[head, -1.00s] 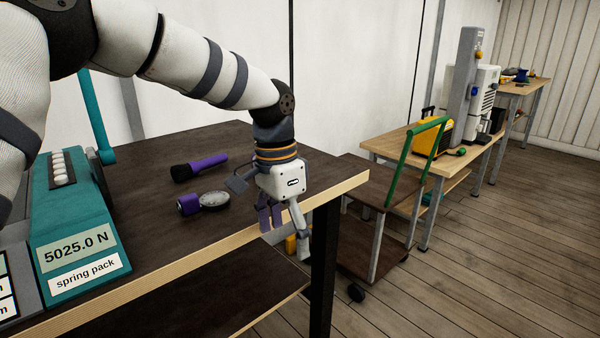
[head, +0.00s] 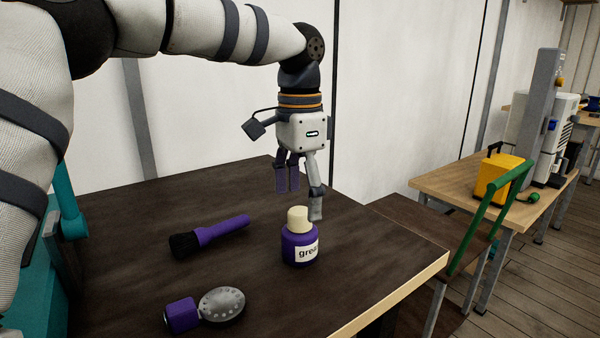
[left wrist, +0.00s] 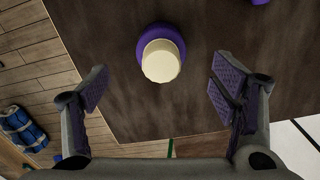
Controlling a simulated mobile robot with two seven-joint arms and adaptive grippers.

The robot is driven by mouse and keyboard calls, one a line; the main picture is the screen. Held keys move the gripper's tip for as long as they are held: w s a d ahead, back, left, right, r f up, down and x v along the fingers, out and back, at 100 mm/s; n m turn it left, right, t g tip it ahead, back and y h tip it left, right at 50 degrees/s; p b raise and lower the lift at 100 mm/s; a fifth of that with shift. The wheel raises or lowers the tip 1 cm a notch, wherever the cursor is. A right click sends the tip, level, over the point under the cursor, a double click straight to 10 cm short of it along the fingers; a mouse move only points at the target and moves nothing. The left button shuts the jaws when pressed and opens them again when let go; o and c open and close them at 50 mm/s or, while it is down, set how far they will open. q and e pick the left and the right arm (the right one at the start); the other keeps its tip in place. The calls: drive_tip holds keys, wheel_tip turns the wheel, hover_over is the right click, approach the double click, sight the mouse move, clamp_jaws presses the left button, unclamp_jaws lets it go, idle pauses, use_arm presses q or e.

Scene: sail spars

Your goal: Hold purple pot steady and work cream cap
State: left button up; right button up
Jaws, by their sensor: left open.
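The purple pot (head: 299,246) stands upright on the dark tabletop near its right corner, with a label partly readable as "grea". Its cream cap (head: 298,218) is on top. In the left wrist view the cap (left wrist: 161,61) is seen from above, with the purple pot (left wrist: 158,36) around it. My left gripper (head: 300,205) is open and empty, pointing down above and just behind the pot. In the wrist view the cap lies ahead of and between the spread fingers. No contact can be made out. My right gripper is not in view.
A purple-handled brush (head: 212,236) lies left of the pot. A purple tool with a round grey head (head: 220,304) lies at the front. A cart with a green handle (head: 490,216) stands beyond the table's right edge. Bare tabletop surrounds the pot.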

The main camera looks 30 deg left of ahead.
sight(299, 241)
use_arm(q)
wheel_tip(299, 241, down, 9)
drive_tip(key=shift+f, duration=0.1)
drive_tip(key=shift+c, duration=0.3)
drive_tip(key=c, duration=1.6)
clamp_jaws()
drive_tip(key=shift+f, duration=0.15)
